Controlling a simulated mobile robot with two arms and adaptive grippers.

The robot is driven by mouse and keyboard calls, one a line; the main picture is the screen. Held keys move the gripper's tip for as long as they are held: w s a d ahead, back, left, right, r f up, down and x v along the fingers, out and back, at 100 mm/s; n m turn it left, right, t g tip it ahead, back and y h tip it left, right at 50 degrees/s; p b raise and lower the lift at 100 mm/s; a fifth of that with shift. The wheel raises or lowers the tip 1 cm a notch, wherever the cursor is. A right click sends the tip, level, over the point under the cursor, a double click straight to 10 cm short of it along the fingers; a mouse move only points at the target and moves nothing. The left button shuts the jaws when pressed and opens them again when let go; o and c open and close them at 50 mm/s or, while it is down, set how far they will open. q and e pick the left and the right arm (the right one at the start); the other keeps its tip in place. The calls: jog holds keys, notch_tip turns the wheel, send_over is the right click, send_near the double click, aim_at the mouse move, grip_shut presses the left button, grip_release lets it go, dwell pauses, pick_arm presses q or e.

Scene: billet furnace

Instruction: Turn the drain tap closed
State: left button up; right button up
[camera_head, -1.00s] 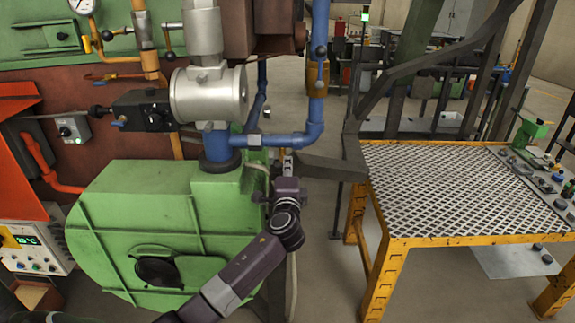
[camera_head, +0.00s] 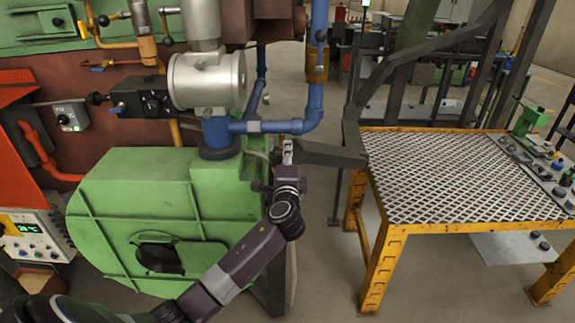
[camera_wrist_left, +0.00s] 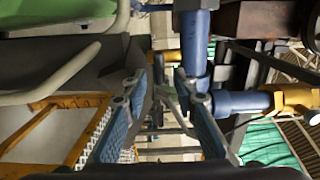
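A blue pipe (camera_head: 300,125) runs from the grey metal cylinder's base to the right and then up. A dark ball-ended handle (camera_head: 321,36) shows on its upright part, above a yellow-orange fitting (camera_head: 317,66). Another small ball-ended handle (camera_head: 266,99) is by the thinner blue pipe behind. I cannot tell which is the drain tap. My left gripper (camera_head: 287,145) points up just below the horizontal blue pipe. In the left wrist view, its two fingers (camera_wrist_left: 160,90) are apart with nothing between them. A blue pipe (camera_wrist_left: 195,55) shows beside the right finger. My right gripper is not in view.
A green blower housing (camera_head: 140,205) stands left of my left arm. A yellow-framed table (camera_head: 385,235) with a mesh top is to the right, and a dark beam (camera_head: 325,153) reaches close to my gripper. Open floor shows between the beam and the table legs.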

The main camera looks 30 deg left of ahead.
pick_arm(q)
jog(key=v, duration=1.1)
jog(key=shift+d+f, duration=0.15)
jog(key=s+d+f+n+g+h+b, duration=0.1)
jog(key=s+d+f+g+h, duration=0.2)
jog(key=f, duration=1.2)
jog(key=s+d+f+g+h+b, duration=0.15)
jog(key=s+f, duration=0.35)
jog(key=f, duration=1.1)
jog(key=s+d+f+n+g+h, duration=0.1)
jog(key=s+f+g+h, duration=0.3)
jog(key=f, duration=1.1)
jog(key=s+d+f+n+g+b, duration=0.1)
jog(key=s+d+f+n+g, duration=0.1)
jog(key=s+f, duration=0.7)
jog(key=s+d+f+n+g, duration=0.1)
jog(key=s+d+f, duration=0.1)
jog(key=s+f, duration=0.7)
jog(key=s+d+f+n+g, duration=0.1)
jog(key=s+f+n, duration=0.1)
jog(key=s, duration=0.9)
jog(key=s+d+f+n+g, duration=0.1)
jog(key=s+f+n+g, duration=0.1)
jog(key=s, duration=0.8)
jog(key=shift+s+f+h+b, duration=0.35)
jog(key=shift+s+f+b, duration=0.1)
jog(key=shift+f, duration=0.2)
jog(key=shift+w, duration=0.1)
